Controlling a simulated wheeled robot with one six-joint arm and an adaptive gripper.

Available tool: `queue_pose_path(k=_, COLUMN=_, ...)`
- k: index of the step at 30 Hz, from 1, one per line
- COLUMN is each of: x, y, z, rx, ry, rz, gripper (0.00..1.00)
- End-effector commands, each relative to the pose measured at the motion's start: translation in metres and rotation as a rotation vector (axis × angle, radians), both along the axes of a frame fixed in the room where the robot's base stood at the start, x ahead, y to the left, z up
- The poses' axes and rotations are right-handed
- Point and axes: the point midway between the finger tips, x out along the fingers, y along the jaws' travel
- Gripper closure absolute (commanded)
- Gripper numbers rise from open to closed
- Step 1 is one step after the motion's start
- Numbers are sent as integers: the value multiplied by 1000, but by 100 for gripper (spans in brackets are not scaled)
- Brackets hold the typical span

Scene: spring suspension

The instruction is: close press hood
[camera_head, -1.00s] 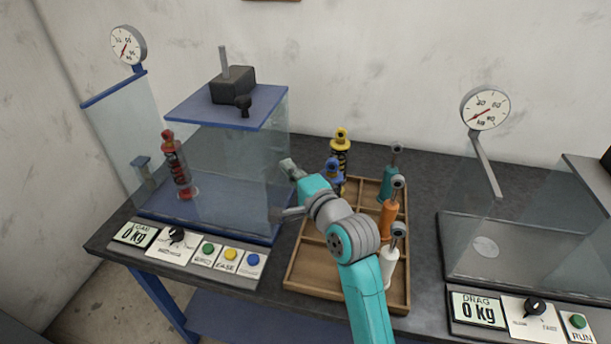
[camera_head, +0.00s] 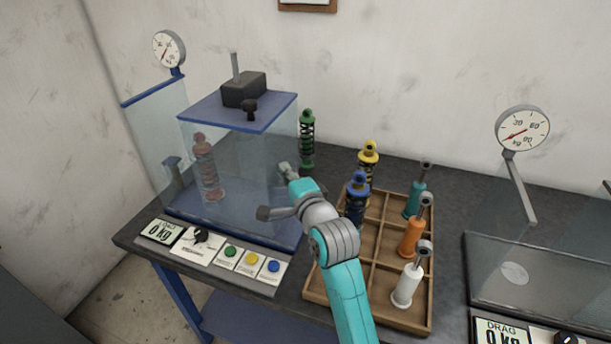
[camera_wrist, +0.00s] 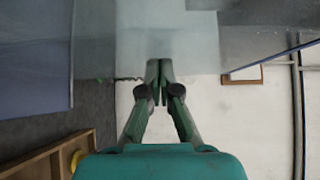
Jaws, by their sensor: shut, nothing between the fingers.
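The press (camera_head: 237,112) stands at the left of the bench, with a blue top plate and a black block on it. Its clear hood (camera_head: 245,170) is a glassy pane over the front and right of the press. A red spring shock (camera_head: 207,168) stands inside, pale behind the pane. My gripper (camera_head: 285,170) is shut and empty, at the hood's right side; touching or apart cannot be told. In the wrist view my gripper (camera_wrist: 160,70) has its fingertips together, pointing at a clear pane (camera_wrist: 168,40).
A wooden tray (camera_head: 318,294) with several dampers and shocks lies right of my arm. A green shock (camera_head: 307,140) stands behind the press. Buttons (camera_head: 251,258) line the front edge. A second, clear-walled machine (camera_head: 535,275) is at the right.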

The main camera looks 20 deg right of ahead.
Motion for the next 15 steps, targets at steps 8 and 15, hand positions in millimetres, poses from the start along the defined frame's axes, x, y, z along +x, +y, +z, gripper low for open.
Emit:
queue_pose_path(k=8, x=47, y=68, z=1, rx=-1, ry=0, rz=6, gripper=100)
queue_pose_path(k=15, x=77, y=107, z=1, rx=0, ry=0, rz=3, gripper=100)
